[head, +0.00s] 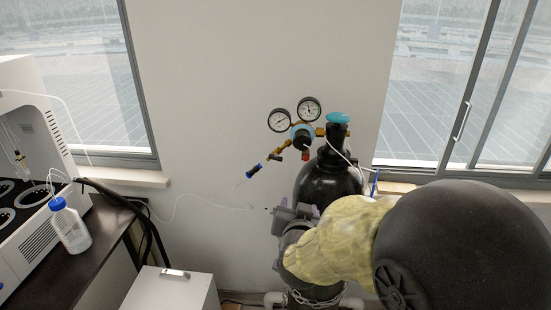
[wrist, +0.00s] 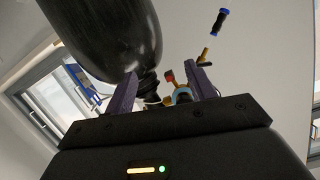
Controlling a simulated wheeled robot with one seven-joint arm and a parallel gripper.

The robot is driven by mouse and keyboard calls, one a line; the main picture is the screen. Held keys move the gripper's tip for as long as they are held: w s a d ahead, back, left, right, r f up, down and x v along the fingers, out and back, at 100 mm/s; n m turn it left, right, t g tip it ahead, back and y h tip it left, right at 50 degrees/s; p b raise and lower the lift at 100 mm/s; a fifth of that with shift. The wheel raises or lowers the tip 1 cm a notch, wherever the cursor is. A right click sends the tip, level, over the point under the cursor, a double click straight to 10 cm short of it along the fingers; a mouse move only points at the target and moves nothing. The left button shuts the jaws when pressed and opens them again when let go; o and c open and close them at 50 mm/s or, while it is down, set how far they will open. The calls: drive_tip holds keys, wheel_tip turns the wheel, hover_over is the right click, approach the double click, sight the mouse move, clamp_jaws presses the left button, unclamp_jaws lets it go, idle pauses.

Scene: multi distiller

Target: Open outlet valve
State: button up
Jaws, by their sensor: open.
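A black gas cylinder (head: 318,178) stands against the wall in the head view, with a teal knob (head: 338,118) on top. A small dark outlet valve (head: 276,157) sits on the brass branch at lower left, leading to a blue hose connector (head: 254,171). My gripper (head: 289,211) is open and empty, below the regulator and in front of the cylinder. In the wrist view, the regulator (wrist: 182,96) appears between my fingers (wrist: 167,80), apparently beyond them; contact cannot be told.
My arm covers the lower right of the head view and hides part of the cylinder. A chain (head: 313,299) hangs low at the cylinder. A white box (head: 172,291) and a dark bench with a bottle (head: 71,228) stand left. The wall area left of the regulator is clear.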

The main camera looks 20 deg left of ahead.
drive_tip(key=s+d+f+g+h, duration=0.1)
drive_tip(key=s+d+f+g, duration=0.2)
drive_tip(key=d, duration=0.5)
drive_tip(key=d+f+g+h, duration=0.1)
drive_tip(key=d+f+g, duration=0.2)
drive_tip(key=d+f, duration=0.35)
drive_tip(key=s+d+f+g+h, duration=0.1)
drive_tip(key=s+d+g, duration=0.4)
drive_tip(key=s+d, duration=0.7)
drive_tip(key=shift+d+f+g+h, duration=0.3)
drive_tip(key=shift+d+f+h, duration=0.1)
drive_tip(key=shift+d, duration=0.7)
drive_tip(key=shift+c, duration=0.4)
